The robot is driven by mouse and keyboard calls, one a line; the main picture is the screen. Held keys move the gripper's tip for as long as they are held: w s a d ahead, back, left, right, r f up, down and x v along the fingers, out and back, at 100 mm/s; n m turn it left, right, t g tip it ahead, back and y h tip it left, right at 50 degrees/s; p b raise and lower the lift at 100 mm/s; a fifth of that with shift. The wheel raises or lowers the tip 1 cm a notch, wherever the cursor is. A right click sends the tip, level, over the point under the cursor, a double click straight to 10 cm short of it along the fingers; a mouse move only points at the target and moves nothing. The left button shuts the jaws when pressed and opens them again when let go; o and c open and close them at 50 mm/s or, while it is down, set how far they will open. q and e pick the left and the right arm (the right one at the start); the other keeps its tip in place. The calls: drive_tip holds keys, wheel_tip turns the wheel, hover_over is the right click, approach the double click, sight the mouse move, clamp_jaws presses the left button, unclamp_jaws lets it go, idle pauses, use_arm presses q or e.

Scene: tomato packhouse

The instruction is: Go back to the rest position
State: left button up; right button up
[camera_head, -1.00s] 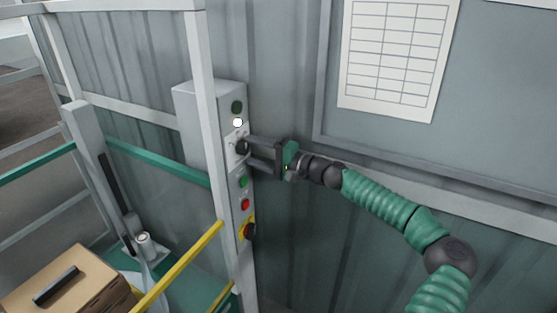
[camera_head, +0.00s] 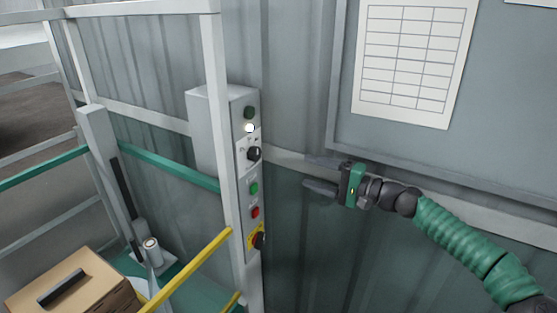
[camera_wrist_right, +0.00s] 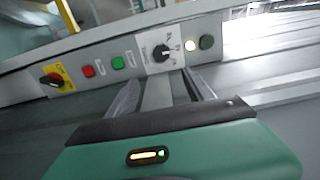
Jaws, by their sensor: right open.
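My right gripper (camera_head: 314,173) is open and empty, to the right of the grey control box (camera_head: 208,125) and apart from it. Its fingers point left toward the box. The box carries a black selector knob (camera_head: 254,153), a lit white lamp (camera_head: 249,128), a green button (camera_head: 253,188), a red button (camera_head: 255,211) and a red-and-yellow rotary switch (camera_head: 258,240). In the right wrist view the selector knob (camera_wrist_right: 161,53) shows beyond the open fingers (camera_wrist_right: 163,92), with nothing between them. My left gripper is not in view.
A white post (camera_head: 216,110) and a yellow rail (camera_head: 185,268) stand in front of the box's left side. A cardboard box (camera_head: 75,285) is at the lower left. A paper chart (camera_head: 413,62) hangs on the wall board.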

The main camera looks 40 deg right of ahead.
drive_tip(key=w+a+f+n+g+y, duration=0.1)
drive_tip(key=a+f+n+g, duration=0.7)
drive_tip(key=a+f, duration=1.65)
drive_tip(key=s+a+f+n+g+h, duration=0.2)
drive_tip(key=s+a+f+g+h, duration=0.1)
drive_tip(key=s+a+f+g, duration=0.5)
drive_tip(key=s+d+r+n+t+h, duration=0.1)
drive_tip(key=s+d+r+h, duration=0.1)
drive_tip(key=s, duration=0.3)
drive_tip(key=s+d+r+n+t+h, duration=0.1)
drive_tip(key=s+r+n+h, duration=0.1)
drive_tip(key=s, duration=0.3)
drive_tip(key=shift+s+d+r+n+h, duration=0.2)
drive_tip(key=shift+d+r+n+h, duration=0.15)
drive_tip(key=shift+r+h, duration=0.2)
drive_tip(key=shift+s+a+r, duration=0.1)
drive_tip(key=shift+a, duration=0.15)
